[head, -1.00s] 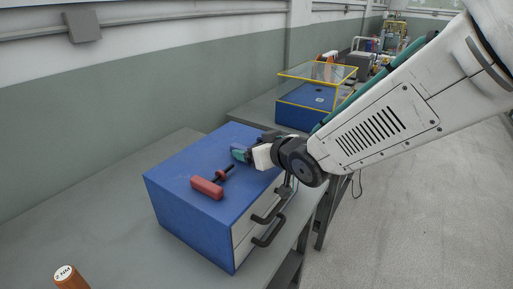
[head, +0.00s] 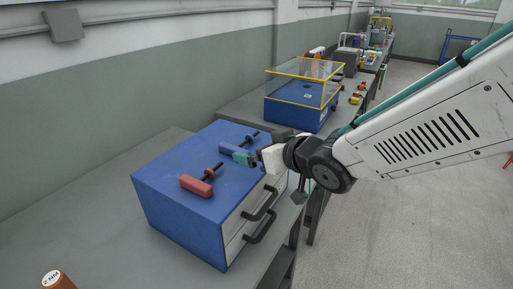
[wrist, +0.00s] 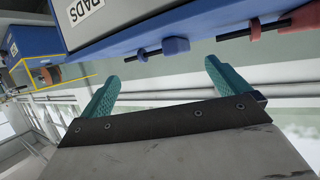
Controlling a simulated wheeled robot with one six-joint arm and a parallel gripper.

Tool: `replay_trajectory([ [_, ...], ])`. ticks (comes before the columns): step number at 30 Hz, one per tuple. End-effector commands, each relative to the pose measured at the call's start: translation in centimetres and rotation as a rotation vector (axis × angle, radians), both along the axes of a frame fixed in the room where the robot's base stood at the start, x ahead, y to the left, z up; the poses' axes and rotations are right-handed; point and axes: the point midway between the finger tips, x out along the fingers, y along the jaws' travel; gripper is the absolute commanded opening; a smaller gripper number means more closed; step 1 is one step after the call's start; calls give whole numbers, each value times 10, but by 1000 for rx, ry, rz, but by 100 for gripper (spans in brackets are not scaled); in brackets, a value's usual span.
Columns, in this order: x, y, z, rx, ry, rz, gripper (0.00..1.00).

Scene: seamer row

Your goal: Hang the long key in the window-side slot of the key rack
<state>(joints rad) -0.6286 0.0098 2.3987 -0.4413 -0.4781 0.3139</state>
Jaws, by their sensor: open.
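Two T-shaped keys lie on the blue drawer cabinet (head: 165,190). One has a red handle (head: 197,187), a red collar and a dark shaft. The other has a blue handle (head: 228,148) and a dark shaft. I cannot tell which is longer. My gripper (head: 247,158), with teal fingers, is open and empty beside the blue-handled key. In the wrist view, my gripper (wrist: 158,83) has the blue handle (wrist: 175,46) beyond the gap between its fingers and the red handle (wrist: 300,18) at upper right. I cannot make out the key rack.
Black drawer handles (head: 262,226) stick out of the cabinet's front. A clear, yellow-edged case on a blue base (head: 292,116) stands behind it on the bench. A brown cylinder marked 2 NM (head: 57,281) is at the lower left. The bench left of the cabinet is clear.

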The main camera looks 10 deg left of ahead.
Motion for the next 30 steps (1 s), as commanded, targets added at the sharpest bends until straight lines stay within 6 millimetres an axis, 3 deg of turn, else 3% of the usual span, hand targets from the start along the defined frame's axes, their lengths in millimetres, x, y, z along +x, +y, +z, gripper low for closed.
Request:
replay_trajectory([
  [10,-3,-7,2,-3,2,-6,100],
  [13,3,-28,6,-37,15,-59,100],
  [14,6,-41,7,-57,25,-92,100],
  [17,12,-105,13,-153,91,-242,100],
  [20,-2,-187,18,-261,215,-424,100],
  [21,-16,-218,18,-302,279,-493,100],
  [24,-63,-284,19,-378,459,-632,100],
  [27,-120,-326,18,-421,646,-720,100],
  [30,-173,-347,18,-440,805,-758,100],
])
